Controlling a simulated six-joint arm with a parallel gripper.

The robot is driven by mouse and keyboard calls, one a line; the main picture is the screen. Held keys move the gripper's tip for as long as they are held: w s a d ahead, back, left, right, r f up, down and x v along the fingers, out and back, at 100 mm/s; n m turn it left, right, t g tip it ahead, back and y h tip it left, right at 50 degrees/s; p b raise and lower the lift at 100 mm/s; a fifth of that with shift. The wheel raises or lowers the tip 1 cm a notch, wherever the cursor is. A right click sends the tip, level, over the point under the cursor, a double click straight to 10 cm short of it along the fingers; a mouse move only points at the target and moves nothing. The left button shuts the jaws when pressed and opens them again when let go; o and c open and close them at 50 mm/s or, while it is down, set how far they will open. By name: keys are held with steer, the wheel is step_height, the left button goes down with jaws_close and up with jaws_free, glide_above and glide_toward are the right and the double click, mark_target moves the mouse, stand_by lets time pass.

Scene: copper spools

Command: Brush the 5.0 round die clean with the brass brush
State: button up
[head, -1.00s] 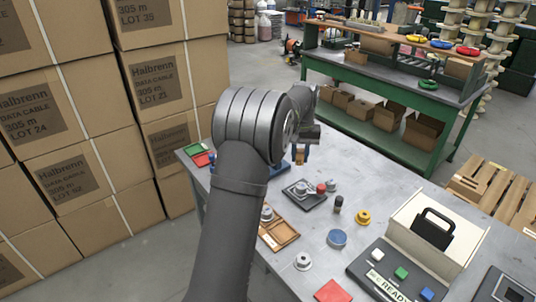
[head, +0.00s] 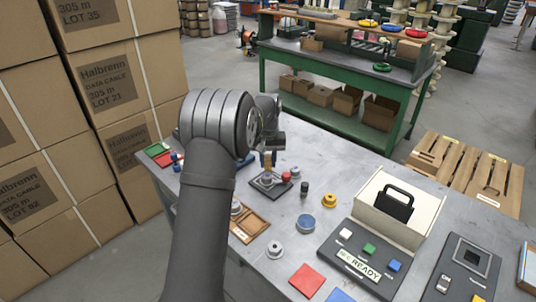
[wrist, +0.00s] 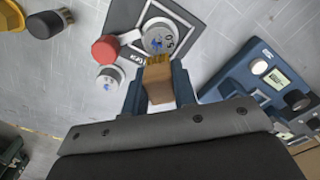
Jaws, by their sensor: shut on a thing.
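My gripper (wrist: 158,86) is shut on the brass brush (wrist: 158,82), a wooden block with golden bristles at its far end. In the wrist view the bristles point at the 5.0 round die (wrist: 158,36), a grey disc marked "5.0" on a dark square plate (wrist: 188,32). The bristle tips appear right at the die's near edge; I cannot tell whether they touch. In the head view the gripper (head: 268,160) is above the die (head: 266,181), with the brush pointing down.
A red-topped part (wrist: 105,48) and a grey round part (wrist: 109,78) sit left of the die. A blue device with a display (wrist: 270,78) stands close on the right. A dark cylinder (head: 304,189), a yellow part (head: 329,201) and a wooden tray (head: 250,228) are nearby.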

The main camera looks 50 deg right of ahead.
steer(key=shift+f, duration=0.65)
steer(key=shift+s+a+f, duration=0.15)
steer(key=shift+s+a, duration=1.2)
steer(key=shift+c, duration=0.4)
steer(key=shift+w+d, duration=1.4)
steer(key=shift+d, duration=0.05)
steer(key=shift+a+r, duration=0.1)
steer(key=shift+r, duration=4.05)
